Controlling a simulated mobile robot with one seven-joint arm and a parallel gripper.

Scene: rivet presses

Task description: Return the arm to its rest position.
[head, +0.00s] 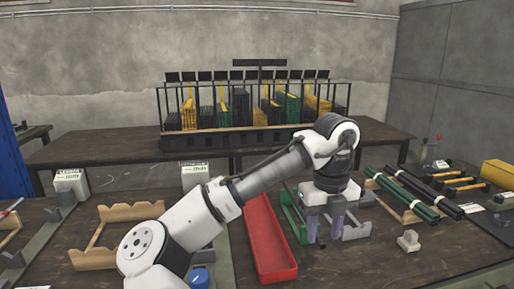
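My white and dark grey arm (208,213) reaches from the bottom left of the head view over the workbench. It bends at a rounded wrist joint and points down at the right of centre.
Dark green and black tubes (403,195) lie at the right, near a yellow box (500,174). A small grey block (408,241) sits right of my gripper. A wooden cradle (92,259) is at the left. A rack (256,138) of yellow, green and black items stands on the rear table.

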